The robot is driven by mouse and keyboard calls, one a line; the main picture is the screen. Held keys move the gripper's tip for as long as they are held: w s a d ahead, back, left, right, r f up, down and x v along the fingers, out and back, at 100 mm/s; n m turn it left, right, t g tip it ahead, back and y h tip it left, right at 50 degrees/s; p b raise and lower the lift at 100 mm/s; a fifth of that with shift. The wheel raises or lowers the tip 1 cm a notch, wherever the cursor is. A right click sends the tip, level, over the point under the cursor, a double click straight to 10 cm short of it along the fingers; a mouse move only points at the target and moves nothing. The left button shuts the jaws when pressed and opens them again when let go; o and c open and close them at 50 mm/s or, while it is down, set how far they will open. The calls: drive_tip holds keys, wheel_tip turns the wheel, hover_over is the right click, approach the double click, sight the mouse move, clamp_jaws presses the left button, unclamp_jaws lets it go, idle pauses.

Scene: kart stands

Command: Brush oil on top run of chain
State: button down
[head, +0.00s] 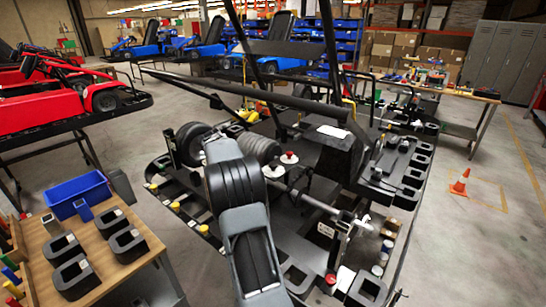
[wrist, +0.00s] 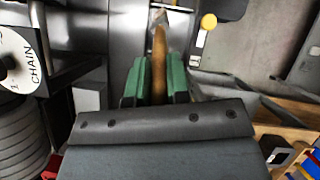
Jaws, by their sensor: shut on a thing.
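My gripper (wrist: 159,85) shows in the wrist view, with its green finger pads shut on the brush (wrist: 159,52). The brush has a tan wooden handle standing out between the pads, and its pale far end lies near the top of the picture, over a grey metal surface. A white disc lettered CHAIN (wrist: 17,62) is at the left of the wrist view, apart from the brush. I cannot make out the chain's top run in either view. In the head view my own arm covers the middle of the stand, and my gripper cannot be made out.
The black kart stand (head: 320,225) carries axle parts, trays and cups. A ribbed grey cylinder (head: 258,148) stands close to my arm. A wooden bench (head: 75,235) with a blue bin (head: 77,194) is at left. An orange cone (head: 460,183) stands on open floor at right.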

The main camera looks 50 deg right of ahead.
drive_tip(key=s+d+r+n+t+h, duration=0.3)
drive_tip(key=s+d+r+n+h, duration=0.3)
drive_tip(key=r+n, duration=0.6)
drive_tip(key=s+d+f+n+t+b, duration=0.1)
drive_tip(key=d+f+n+t, duration=0.1)
drive_tip(key=d, duration=0.5)
drive_tip(key=shift+s+f+n+t+b, duration=0.35)
drive_tip(key=shift+f+n, duration=0.3)
drive_tip(key=shift+n, duration=0.45)
drive_tip(key=shift+f, duration=0.6)
drive_tip(key=shift+d+r, duration=0.1)
